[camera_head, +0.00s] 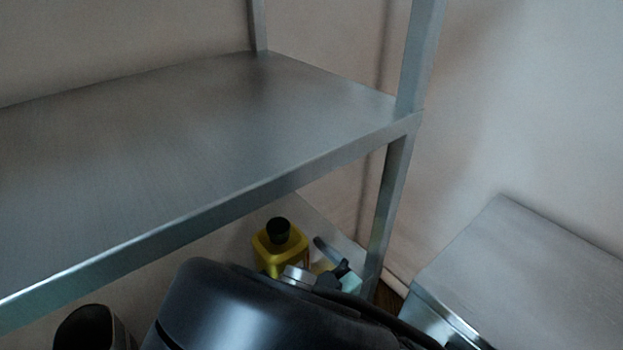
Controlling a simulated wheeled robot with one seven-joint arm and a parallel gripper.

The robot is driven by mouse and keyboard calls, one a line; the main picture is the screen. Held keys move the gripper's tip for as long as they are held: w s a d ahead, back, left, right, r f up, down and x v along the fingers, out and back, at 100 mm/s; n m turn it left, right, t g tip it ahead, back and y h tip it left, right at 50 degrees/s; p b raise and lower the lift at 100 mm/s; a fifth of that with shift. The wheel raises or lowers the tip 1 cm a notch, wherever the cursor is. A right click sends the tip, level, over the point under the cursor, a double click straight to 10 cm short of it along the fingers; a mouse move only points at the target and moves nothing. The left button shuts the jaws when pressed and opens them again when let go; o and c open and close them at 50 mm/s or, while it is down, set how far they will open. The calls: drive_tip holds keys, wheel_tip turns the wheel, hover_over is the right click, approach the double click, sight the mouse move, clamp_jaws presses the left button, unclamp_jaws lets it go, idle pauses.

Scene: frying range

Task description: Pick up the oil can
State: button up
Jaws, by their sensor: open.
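The oil can looks to be the yellow container (279,248) with a black cap. It stands upright on the lower level of the metal shelf, under the upper board's front edge. Its lower part is hidden behind my dark arm, which fills the bottom middle of the head view. I cannot make out my gripper's fingers; my arm covers that area. A small silvery piece shows between my arm and the can, and I cannot tell what it belongs to.
The metal shelf's upper board (190,135) is bare and overhangs the can. A shelf post (388,215) stands right of it. Small dark and pale-green items (350,282) sit beside the can. A dark open container (88,328) is at lower left, a metal unit (530,275) at right.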

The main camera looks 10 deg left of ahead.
sight(282, 243)
drive_tip(key=shift+w+a, duration=0.45)
drive_tip(key=shift+a, duration=0.1)
drive_tip(key=p+x, duration=0.3)
drive_tip(key=x, duration=0.1)
drive_tip(key=shift+w+a+r, duration=0.1)
drive_tip(key=shift+w+r, duration=0.05)
drive_tip(key=shift+w, duration=0.2)
drive_tip(key=shift+w+a+p, duration=0.25)
drive_tip(key=shift+p, duration=0.05)
drive_tip(key=c, duration=1.5)
